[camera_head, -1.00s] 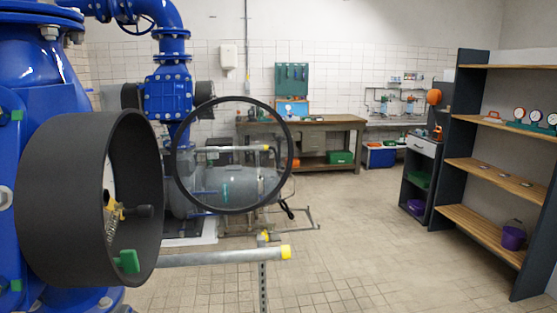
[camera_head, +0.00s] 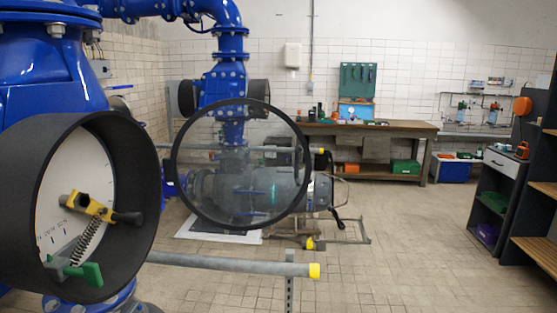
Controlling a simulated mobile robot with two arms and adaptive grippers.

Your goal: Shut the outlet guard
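A round clear cover with a dark rim (camera_head: 241,219), which looks like the guard, stands swung open to the right of a dark cylindrical housing (camera_head: 30,200). The housing is mounted on the blue pipework (camera_head: 60,75). Inside its open front are a white dial face (camera_head: 62,205), a yellow part with a black knob (camera_head: 90,208), a spring (camera_head: 86,242) and a green tab (camera_head: 88,274). I cannot see where the cover joins the housing. Neither of my grippers shows in this view.
A grey rail with a yellow end cap (camera_head: 235,262) runs below the cover, on a post. A grey motor or pump (camera_head: 255,190) shows through the clear cover. A workbench (camera_head: 370,130) stands at the back, shelves (camera_head: 540,190) at the right. Tiled floor (camera_head: 400,260) is open between.

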